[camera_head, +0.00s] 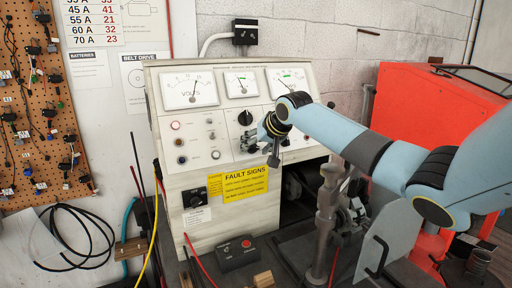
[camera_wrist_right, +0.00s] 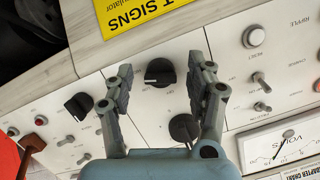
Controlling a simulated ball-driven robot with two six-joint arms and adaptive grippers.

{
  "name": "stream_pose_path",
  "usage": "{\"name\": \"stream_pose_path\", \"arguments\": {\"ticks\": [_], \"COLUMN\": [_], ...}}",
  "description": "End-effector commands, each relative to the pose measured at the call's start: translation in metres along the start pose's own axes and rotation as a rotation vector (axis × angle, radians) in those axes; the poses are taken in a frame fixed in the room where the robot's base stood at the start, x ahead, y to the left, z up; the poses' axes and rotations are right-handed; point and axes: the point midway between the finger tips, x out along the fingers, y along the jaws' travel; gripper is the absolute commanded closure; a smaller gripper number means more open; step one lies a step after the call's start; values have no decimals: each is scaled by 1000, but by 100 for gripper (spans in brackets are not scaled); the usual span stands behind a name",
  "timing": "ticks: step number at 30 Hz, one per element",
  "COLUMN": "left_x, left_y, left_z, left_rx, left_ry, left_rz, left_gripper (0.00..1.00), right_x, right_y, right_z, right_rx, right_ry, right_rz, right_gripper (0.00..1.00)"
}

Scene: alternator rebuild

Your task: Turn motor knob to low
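The grey control panel (camera_head: 200,128) of the test bench carries several black knobs. In the right wrist view one black knob (camera_wrist_right: 160,72) with a white pointer line lies between the fingertips of my right gripper (camera_wrist_right: 167,68). The fingers are open, one on each side, with a gap to the knob. A second knob (camera_wrist_right: 184,128) sits nearer the palm and a third knob (camera_wrist_right: 78,106) lies outside the left finger. Their labels are too small to read. In the head view my right gripper (camera_head: 267,143) is in front of the panel, covering part of it. My left gripper is not in view.
Toggle switches (camera_wrist_right: 262,80) and a push button (camera_wrist_right: 255,37) lie beside the right finger. A yellow fault-signs label (camera_head: 246,184) is below the panel. A metal post (camera_head: 327,215) stands in front of the bench; a red cabinet (camera_head: 435,105) stands at right.

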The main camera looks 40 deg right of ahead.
Motion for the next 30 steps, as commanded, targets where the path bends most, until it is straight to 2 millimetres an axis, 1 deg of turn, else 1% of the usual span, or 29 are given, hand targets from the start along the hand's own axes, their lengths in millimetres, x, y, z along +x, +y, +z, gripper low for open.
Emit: {"name": "stream_pose_path", "arguments": {"ticks": [1, 2, 12, 22, 30], "left_x": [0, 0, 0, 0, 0], "left_y": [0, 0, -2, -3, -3], "left_z": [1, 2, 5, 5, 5], "left_rx": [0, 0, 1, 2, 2], "left_ry": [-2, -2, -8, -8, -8], "left_rz": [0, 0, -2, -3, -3], "left_gripper": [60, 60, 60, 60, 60], "right_x": [0, 0, 0, 0, 0], "right_y": [0, 0, 0, 0, 0], "right_z": [0, 0, 0, 0, 0], "right_rx": [0, 0, 0, -45, -213], "right_ry": [0, 0, 0, 0, 0], "right_rz": [0, 0, 0, 10, 51], "right_gripper": [51, 55, 99, 100, 100]}}
